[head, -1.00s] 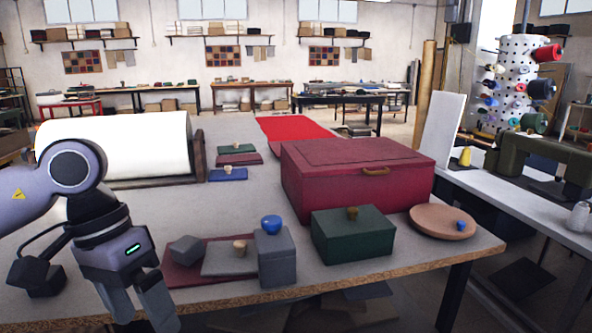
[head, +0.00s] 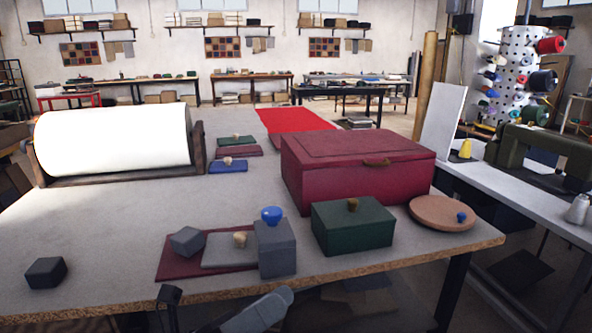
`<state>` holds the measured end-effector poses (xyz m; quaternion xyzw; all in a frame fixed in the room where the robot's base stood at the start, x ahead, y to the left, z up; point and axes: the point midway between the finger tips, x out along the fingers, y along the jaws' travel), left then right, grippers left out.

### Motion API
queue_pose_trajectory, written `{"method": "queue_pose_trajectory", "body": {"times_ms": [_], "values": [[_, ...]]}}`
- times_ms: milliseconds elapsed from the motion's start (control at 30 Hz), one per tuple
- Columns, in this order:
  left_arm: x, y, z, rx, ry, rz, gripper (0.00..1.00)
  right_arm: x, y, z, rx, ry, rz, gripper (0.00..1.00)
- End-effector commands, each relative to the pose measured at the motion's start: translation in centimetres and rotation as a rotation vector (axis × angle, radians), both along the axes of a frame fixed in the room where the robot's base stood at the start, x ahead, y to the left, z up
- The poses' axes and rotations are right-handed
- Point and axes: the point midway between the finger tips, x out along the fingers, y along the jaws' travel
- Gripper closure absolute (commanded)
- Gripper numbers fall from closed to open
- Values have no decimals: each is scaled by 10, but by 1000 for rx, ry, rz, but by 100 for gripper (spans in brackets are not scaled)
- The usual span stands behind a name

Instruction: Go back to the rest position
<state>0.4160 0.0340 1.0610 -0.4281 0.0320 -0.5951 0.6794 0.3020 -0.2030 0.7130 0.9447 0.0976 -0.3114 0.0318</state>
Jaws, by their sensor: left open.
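My left gripper (head: 225,318) shows only in part at the bottom edge, below the table's front edge and apart from the objects. It is open, with nothing seen in it. A grey box with a blue knob (head: 272,244) stands near the front edge. Beside it, a flat grey piece with a wooden knob (head: 228,252) and a small grey block (head: 187,241) rest on a burgundy sheet (head: 172,268). Another dark grey block (head: 45,272) sits alone at the left. A green box (head: 352,228) stands before a large burgundy box (head: 357,180). My right gripper is not in view.
The table (head: 110,222) has a clear area at left and centre. A large white roll (head: 112,140) lies at the back left. A round tan lid (head: 440,213) lies at the right corner. Beyond it is a bench with a green sewing machine (head: 545,155).

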Motion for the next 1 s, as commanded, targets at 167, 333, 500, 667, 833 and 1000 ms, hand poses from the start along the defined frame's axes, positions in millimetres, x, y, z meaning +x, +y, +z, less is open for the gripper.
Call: {"method": "queue_pose_trajectory", "body": {"times_ms": [167,333,500,667,833,1000], "values": [[25,38,-61,-285,598,99,11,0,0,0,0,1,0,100],[24,82,-144,-603,1132,207,11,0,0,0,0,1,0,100],[-14,125,-240,-973,1609,349,11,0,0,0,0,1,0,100],[-69,153,-309,-1298,1915,489,11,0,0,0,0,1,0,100],[-108,166,-342,-1497,2057,582,11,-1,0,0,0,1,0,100],[-114,169,-347,-1530,2077,599,11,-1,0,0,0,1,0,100]]}}
